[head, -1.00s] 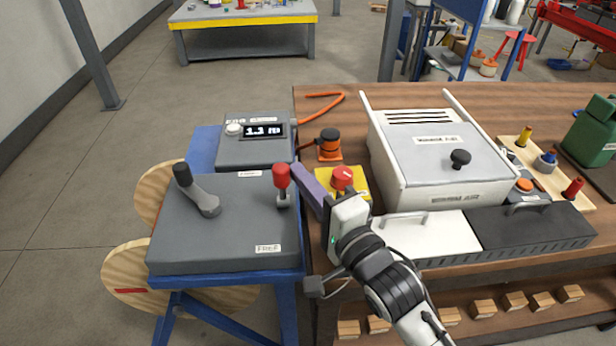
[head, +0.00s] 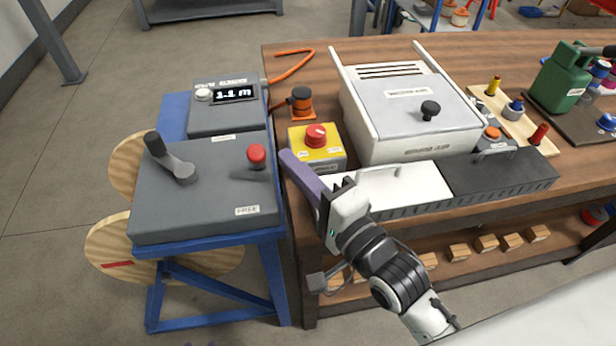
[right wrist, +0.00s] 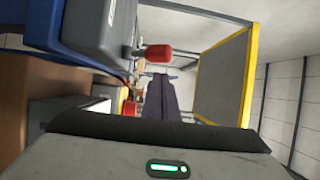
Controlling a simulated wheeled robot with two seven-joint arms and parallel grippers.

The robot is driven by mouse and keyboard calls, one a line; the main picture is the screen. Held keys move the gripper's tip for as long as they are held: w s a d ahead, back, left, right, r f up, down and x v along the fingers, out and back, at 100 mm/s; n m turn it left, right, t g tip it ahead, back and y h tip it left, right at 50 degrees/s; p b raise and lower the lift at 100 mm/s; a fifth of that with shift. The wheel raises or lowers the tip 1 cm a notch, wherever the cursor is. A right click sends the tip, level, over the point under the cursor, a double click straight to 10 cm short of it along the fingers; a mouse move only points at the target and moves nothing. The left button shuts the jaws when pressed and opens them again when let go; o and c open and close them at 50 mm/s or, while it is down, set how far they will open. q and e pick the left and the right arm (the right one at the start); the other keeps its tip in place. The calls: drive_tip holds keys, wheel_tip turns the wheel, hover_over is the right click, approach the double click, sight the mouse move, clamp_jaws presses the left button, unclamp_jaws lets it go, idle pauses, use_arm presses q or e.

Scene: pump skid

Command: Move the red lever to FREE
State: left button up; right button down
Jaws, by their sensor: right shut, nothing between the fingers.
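The red lever (head: 256,156) stands on the right side of a grey box (head: 190,215). Its red knob looks round and foreshortened in the head view, leaning toward the near side, where the FREE label (head: 247,210) is. The exact angle is hard to tell. The knob also shows in the right wrist view (right wrist: 158,53), apart from the fingers. My right gripper (head: 285,157) is shut and empty, its purple fingers just right of the lever with a small gap. The fingers also show in the right wrist view (right wrist: 163,98). My left gripper is out of view.
A yellow box with a red button (head: 316,135) stands close behind the right fingers. A black-handled lever (head: 170,160) is on the grey box's left. A display unit (head: 225,108) stands behind it. A white cabinet (head: 410,110) and drawers are to the right.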

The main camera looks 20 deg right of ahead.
drive_tip(key=v, duration=0.5)
drive_tip(key=shift+d, duration=0.1)
idle(0.4)
